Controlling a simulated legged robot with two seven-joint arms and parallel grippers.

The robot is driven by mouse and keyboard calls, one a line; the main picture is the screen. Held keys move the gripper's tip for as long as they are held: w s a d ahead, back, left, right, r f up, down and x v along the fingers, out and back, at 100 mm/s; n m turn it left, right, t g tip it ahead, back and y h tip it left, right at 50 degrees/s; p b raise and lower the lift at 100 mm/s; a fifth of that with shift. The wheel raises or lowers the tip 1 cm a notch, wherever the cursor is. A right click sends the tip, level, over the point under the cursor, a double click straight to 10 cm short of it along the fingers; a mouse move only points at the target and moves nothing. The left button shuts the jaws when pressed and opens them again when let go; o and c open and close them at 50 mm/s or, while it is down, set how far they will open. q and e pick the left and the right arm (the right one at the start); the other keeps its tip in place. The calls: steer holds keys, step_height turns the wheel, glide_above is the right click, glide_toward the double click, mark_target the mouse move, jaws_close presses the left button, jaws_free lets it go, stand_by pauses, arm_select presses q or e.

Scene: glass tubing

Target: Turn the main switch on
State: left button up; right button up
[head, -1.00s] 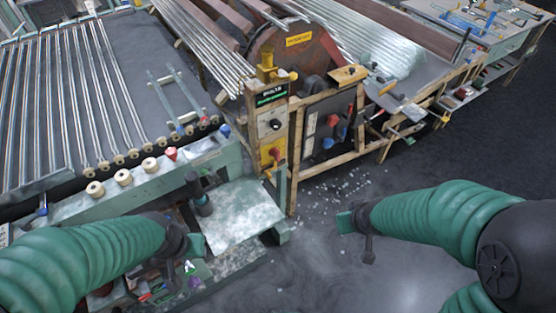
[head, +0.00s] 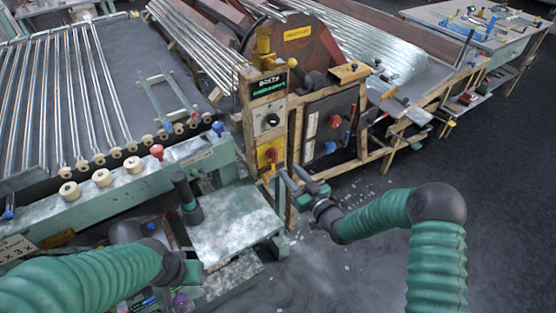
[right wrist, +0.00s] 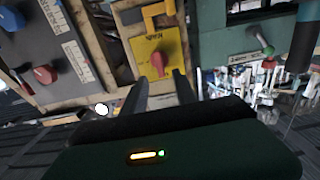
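The main switch is a red rotary knob on a yellow plate; in the head view the knob (head: 270,155) sits low on the wooden control post. In the right wrist view the knob (right wrist: 158,61) points roughly upright under a printed label. My right gripper (head: 288,173) is just in front of and below the plate. In the right wrist view its two fingers (right wrist: 161,76) are apart, with the knob beyond and between their tips; contact cannot be made out. My left gripper (head: 192,272) is low at the left, and its fingers do not show clearly.
Above the switch are a black dial (head: 270,121) and a lit display (head: 270,85). A dark panel (head: 330,125) with red and blue knobs stands to the right. A green bench (head: 235,222) is at the left. Dark floor at the right is open.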

mark_target(277, 158)
steer(key=x, duration=0.7)
steer(key=shift+w+a+b, duration=0.2)
steer(key=shift+w+b, duration=0.1)
jaws_close()
